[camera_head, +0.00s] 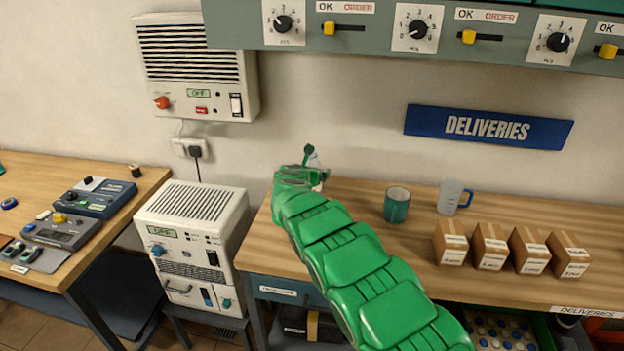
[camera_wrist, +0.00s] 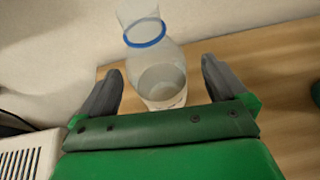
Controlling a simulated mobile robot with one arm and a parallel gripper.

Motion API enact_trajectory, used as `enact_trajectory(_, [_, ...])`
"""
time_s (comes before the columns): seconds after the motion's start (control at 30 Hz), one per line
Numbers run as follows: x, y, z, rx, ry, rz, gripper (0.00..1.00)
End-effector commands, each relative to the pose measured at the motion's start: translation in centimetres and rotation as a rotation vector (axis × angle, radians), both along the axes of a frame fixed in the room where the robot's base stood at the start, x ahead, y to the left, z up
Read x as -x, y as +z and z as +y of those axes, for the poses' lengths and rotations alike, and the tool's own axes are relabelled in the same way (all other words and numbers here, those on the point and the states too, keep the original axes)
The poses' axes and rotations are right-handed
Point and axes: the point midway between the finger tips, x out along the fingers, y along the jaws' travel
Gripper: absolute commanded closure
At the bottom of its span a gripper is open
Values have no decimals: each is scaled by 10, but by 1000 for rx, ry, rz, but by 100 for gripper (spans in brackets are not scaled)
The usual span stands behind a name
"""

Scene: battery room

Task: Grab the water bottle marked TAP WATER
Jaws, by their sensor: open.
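A clear bottle (camera_wrist: 150,60) with a blue ring round its neck stands on the wooden bench in the wrist view. Liquid shows in its lower part, and a pale label is partly visible low down; I cannot read it. My gripper (camera_wrist: 160,85) is open, with one grey finger on each side of the bottle's lower part and visible gaps to it. In the head view the bottle (camera_head: 314,161) is mostly hidden behind my green gripper (camera_head: 306,178) at the bench's back left.
On the delivery bench (camera_head: 350,200) stand a green cup (camera_head: 397,205), a clear mug (camera_head: 454,197) with a blue handle, and several cardboard boxes (camera_head: 490,246). A white unit (camera_head: 192,245) stands left of the bench. Wall controls (camera_head: 420,35) hang above.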

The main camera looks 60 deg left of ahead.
Motion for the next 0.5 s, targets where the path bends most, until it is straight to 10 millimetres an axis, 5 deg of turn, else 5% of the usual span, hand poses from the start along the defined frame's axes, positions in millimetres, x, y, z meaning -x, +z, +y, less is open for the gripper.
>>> enact_trajectory(0.5, [-21,-10,24,-3,-1,3,1])
